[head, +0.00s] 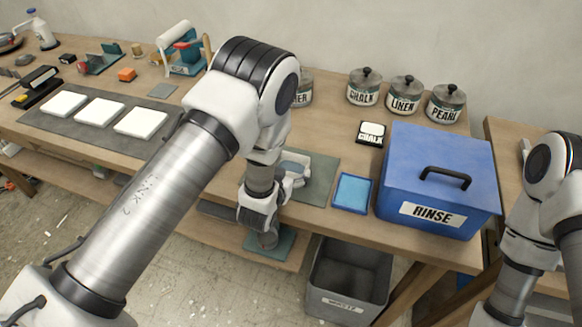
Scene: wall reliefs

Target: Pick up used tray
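No tray in view is marked as used. A small white tray (296,165) with a grey-blue inside sits on a grey-green mat (322,178), partly hidden behind my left wrist. To its right lies a flat light-blue pad in a dark blue frame (352,192). My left gripper (267,238) points down at the table's front edge, in front of the white tray. Its fingers are mostly hidden by its own body, so its opening cannot be told. A teal flat piece (283,246) shows beneath it; contact is unclear. My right arm is at the right edge, its gripper out of view.
A blue lidded box labelled RINSE (432,165) stands right of the pad. A grey bin (345,270) is on the floor in front. Labelled jars (404,96) line the back. Three white tiles (100,112) lie on a dark mat at left.

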